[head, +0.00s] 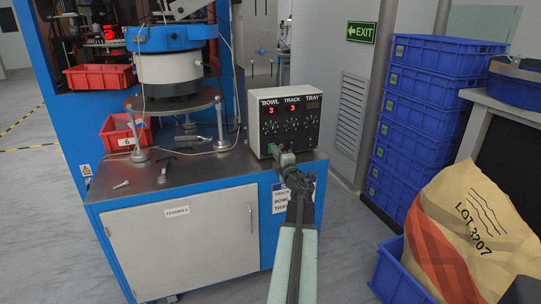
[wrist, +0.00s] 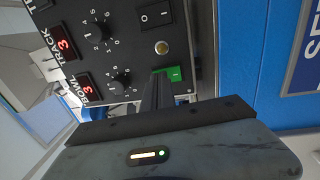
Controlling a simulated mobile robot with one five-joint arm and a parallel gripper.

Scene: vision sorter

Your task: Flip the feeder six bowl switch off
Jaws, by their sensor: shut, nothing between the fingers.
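The control box (head: 312,135) stands on the feeder cabinet, with BOWL, TRACK and TRAY columns. The bowl and track displays each read 3 in red. In the wrist view, turned sideways, the green bowl switch (wrist: 174,73) lines up with the bowl dial (wrist: 121,80). Part of the switch is hidden behind my fingers. My gripper (wrist: 157,92) is shut and empty, its tips at or just in front of the green switch; I cannot tell whether they touch. In the head view my gripper (head: 279,154) is at the box's lower front.
A black rocker switch (wrist: 155,16) in the track row and a round metal fitting (wrist: 161,47) lie close by. The vibratory bowl (head: 170,68) and a red bin (head: 122,133) marked 6 are left. Blue crates (head: 410,120) and a paper sack (head: 470,230) are right.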

